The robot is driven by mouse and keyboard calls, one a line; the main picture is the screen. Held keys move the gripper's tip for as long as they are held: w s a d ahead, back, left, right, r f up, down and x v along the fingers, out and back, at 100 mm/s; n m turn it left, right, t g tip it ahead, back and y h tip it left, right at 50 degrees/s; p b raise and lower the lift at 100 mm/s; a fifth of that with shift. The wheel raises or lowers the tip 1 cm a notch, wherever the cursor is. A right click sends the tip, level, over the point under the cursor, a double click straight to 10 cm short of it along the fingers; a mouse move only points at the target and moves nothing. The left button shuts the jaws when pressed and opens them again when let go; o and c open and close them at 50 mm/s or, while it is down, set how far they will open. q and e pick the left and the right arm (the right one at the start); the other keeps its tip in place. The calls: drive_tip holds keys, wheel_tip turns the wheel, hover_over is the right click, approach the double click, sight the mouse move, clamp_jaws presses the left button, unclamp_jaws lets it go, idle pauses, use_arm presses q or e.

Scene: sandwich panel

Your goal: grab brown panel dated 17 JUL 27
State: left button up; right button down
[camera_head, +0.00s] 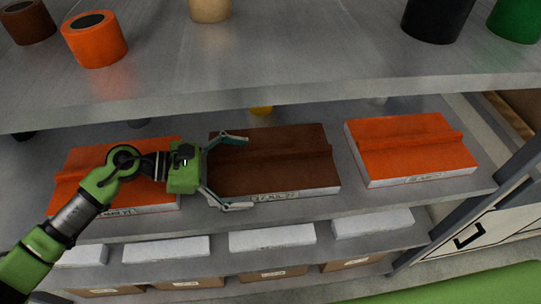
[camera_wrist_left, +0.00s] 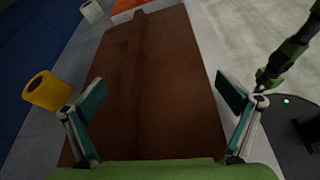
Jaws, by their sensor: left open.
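A brown panel (camera_head: 275,158) with a white core lies on the middle shelf, between two orange panels. A label with writing shows on its front edge, too small for me to read surely. My left gripper (camera_head: 238,172) is open at the panel's left end, one finger toward its back edge and one at its front edge. In the left wrist view the brown panel (camera_wrist_left: 150,85) stretches away between the open fingers of my left gripper (camera_wrist_left: 158,110). The fingers look apart from its sides. My right gripper is not seen in the head view.
Orange panels lie at the right (camera_head: 410,147) and at the left (camera_head: 75,180), the left one partly behind my arm. An upper shelf (camera_head: 270,70) with coloured rolls overhangs the panels. White slabs (camera_head: 272,238) lie on the shelf below. A yellow roll (camera_wrist_left: 47,91) stands beside the panel.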

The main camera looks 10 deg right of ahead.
use_arm(q)
drive_tip(key=shift+d+f, duration=0.1)
drive_tip(key=shift+d, duration=0.05)
drive_tip(key=c, duration=1.6)
drive_tip(key=shift+r, duration=0.2)
